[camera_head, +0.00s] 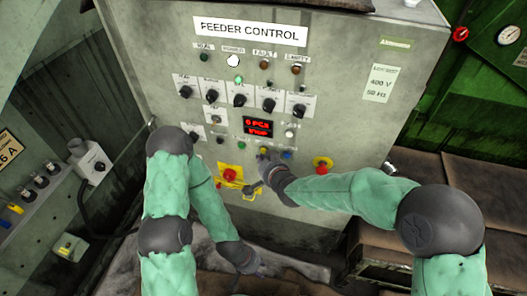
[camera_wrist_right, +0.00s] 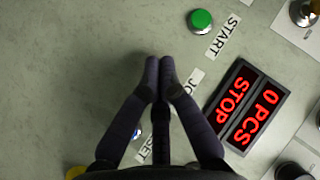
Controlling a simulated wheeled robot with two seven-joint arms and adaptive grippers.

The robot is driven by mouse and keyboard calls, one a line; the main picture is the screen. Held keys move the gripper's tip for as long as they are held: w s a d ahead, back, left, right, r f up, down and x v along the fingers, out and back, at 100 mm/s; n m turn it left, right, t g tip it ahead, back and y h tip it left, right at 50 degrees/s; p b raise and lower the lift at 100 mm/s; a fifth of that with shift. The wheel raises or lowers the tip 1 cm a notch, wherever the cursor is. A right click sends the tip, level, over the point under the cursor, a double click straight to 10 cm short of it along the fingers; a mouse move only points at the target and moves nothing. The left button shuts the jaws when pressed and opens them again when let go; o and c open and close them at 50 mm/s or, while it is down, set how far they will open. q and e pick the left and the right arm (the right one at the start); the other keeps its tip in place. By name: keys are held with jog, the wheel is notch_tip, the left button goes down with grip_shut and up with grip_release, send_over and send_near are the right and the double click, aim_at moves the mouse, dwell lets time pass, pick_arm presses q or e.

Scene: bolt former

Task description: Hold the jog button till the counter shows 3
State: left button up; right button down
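The counter (camera_head: 258,126) on the feeder control panel is a red display; in the right wrist view it (camera_wrist_right: 244,106) reads 0 PCS and STOP. A small yellow button (camera_head: 263,150) sits below it, between a green and a blue button. My right gripper (camera_head: 262,160) is at this button; in the wrist view its fingertips (camera_wrist_right: 159,62) are together with nothing seen between them. They lie beside the JOG label (camera_wrist_right: 193,86) and hide the button there. I cannot tell whether they touch or press it. My left gripper (camera_head: 256,268) hangs low, away from the buttons; its fingers are unclear.
The green START button (camera_wrist_right: 200,20) is above the fingertips in the wrist view, and the blue button (camera_head: 286,154) is to the right in the head view. A red emergency stop (camera_head: 322,164) is further right. A red switch (camera_head: 229,174) on a yellow plate is lower left.

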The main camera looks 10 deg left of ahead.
jog(key=shift+w, duration=0.15)
jog(key=shift+w, duration=0.3)
